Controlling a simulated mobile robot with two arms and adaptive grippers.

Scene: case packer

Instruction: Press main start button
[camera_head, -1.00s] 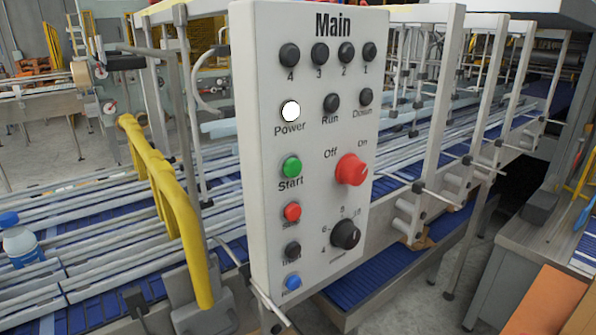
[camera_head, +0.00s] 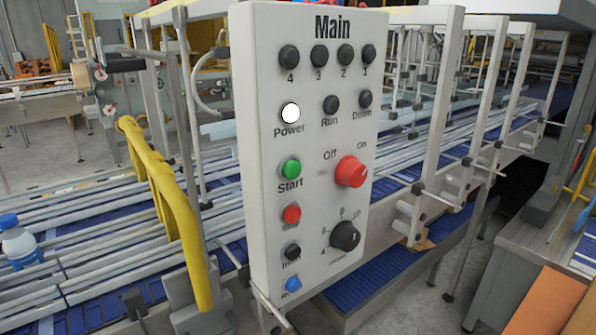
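The main control panel (camera_head: 262,190) is a white upright box headed "Main" in the middle of the head view. The green start button (camera_head: 291,169), labelled "Start", sits on the left side of its face, below the white, lit-looking Power lamp (camera_head: 290,113). A red button (camera_head: 292,213) is below it, then a black button (camera_head: 291,250) and a blue button (camera_head: 292,283). A red rotary switch (camera_head: 350,171) marked Off and On is to the right. Neither of my grippers is in view, and nothing covers the start button.
A yellow guard rail (camera_head: 175,205) stands just left of the panel. Blue conveyors with metal rails run behind it. A white bottle with a blue cap (camera_head: 19,242) is at far left. A grey table (camera_head: 535,245) with an orange sheet (camera_head: 545,302) is at right.

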